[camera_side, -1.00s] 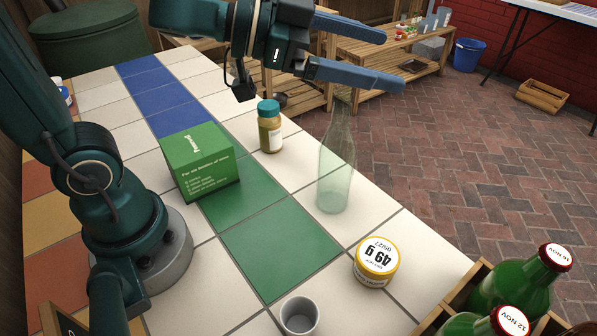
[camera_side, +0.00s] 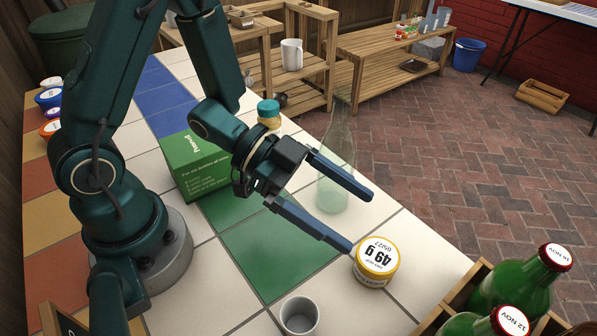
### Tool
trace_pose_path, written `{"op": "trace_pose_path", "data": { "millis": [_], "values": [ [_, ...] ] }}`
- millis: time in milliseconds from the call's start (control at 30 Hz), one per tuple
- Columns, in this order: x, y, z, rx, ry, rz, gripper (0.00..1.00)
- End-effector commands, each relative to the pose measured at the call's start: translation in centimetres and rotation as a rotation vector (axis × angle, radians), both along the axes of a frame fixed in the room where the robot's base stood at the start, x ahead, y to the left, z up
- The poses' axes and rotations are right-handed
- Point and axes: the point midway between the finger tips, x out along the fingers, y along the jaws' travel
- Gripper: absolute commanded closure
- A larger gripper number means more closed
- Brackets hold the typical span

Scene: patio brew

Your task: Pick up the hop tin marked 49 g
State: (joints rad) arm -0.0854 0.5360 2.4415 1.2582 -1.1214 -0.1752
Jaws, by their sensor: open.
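The hop tin (camera_side: 376,262) is a short round tin with a yellow rim and a white lid marked 49 g. It stands on the white tiles near the table's right edge. My gripper (camera_side: 362,222) is open and empty, its two blue fingers pointing right and down toward the tin. The nearer fingertip appears close to the tin's upper left side; I cannot tell whether they touch. The farther finger passes in front of a clear glass bottle (camera_side: 336,150).
A green box (camera_side: 196,165) and a teal-lidded jar (camera_side: 268,112) stand behind my gripper. A grey cup (camera_side: 299,316) is at the front edge of view. A wooden crate (camera_side: 452,305) with green bottles (camera_side: 515,283) is at the lower right. Green tiles (camera_side: 270,255) left of the tin are clear.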

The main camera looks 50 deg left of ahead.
Motion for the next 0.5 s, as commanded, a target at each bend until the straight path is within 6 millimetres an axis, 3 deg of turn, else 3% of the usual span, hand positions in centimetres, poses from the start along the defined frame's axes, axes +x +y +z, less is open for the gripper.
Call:
{"op": "trace_pose_path", "data": {
  "millis": [200, 500],
  "values": [
    [0.0, 0.0, -3.8, 0.000, 0.005, 0.001, 0.00],
    [0.2, -0.4, -5.4, 0.002, -0.004, -0.004, 0.00]
  ]
}}
